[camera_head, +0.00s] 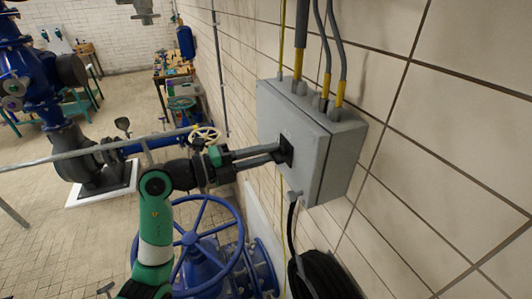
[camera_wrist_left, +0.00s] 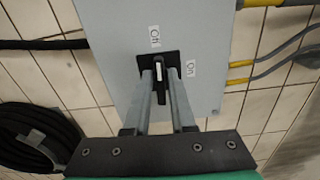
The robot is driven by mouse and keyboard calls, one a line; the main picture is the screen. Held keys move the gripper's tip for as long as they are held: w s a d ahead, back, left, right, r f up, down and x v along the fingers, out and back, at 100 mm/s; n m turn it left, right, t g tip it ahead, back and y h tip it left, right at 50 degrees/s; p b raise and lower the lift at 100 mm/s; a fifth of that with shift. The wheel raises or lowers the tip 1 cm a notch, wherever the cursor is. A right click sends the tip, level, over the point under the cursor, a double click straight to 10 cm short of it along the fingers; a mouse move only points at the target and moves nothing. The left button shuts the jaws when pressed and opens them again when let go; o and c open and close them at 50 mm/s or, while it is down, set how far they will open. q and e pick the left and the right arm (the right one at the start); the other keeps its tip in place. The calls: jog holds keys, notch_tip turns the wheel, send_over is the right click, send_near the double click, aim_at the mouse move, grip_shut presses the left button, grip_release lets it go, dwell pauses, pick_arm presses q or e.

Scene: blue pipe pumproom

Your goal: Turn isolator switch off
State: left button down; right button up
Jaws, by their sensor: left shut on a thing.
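The isolator switch box (camera_head: 322,150) is a grey wall cabinet, and its face (camera_wrist_left: 112,50) fills the middle of the left wrist view. The switch handle (camera_wrist_left: 160,88) is black with a white mark on a black square plate. The handle lies along the wrist view's vertical, its white mark at the upper end, toward the "Off" label (camera_wrist_left: 154,36). The "On" label (camera_wrist_left: 190,68) is to its right. My left gripper (camera_wrist_left: 162,78) is shut on the handle, one finger on each side. In the head view, my left gripper (camera_head: 282,152) reaches the box face and hides the handle. My right gripper is out of view.
Yellow-ended cables (camera_head: 326,88) enter the top of the box. A black coiled hose (camera_head: 326,276) hangs below it. A blue valve handwheel (camera_head: 190,238) and pipework stand below my left arm. The tiled wall (camera_head: 440,150) right of the box is bare.

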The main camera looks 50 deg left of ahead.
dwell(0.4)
pick_arm(q)
jog(key=c, duration=0.9)
grip_release()
jog(key=b+v, duration=0.2)
jog(key=v, duration=0.9)
jog(key=shift+s+a, duration=0.15)
jog(key=shift+s, duration=0.15)
